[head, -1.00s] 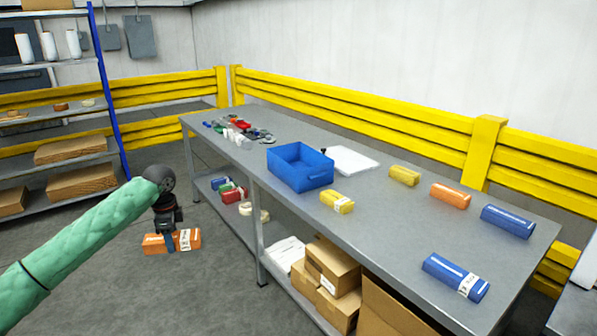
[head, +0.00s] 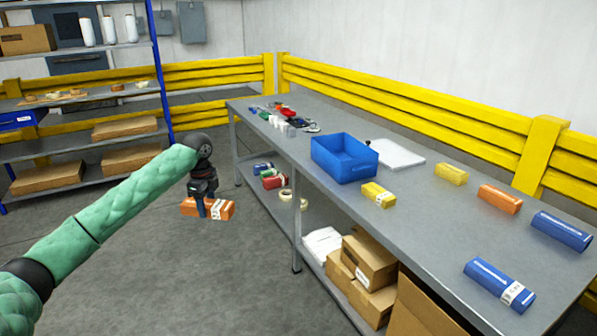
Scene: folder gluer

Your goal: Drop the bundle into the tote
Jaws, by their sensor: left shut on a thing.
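My left gripper (head: 203,207) is shut on an orange bundle (head: 222,209) with a white label. It holds the bundle in the air over the floor, left of the table and apart from it. The blue tote (head: 344,167) stands open on the grey table (head: 420,212), to the right of the gripper. The near inside of the tote is partly hidden by its wall, and I see nothing in it. My right gripper is not in view.
A yellow bundle (head: 379,195) lies close in front of the tote, and a white tray (head: 398,154) lies behind it. More yellow, orange and blue bundles (head: 499,284) lie to the right. A yellow barrier (head: 420,108) runs behind the table.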

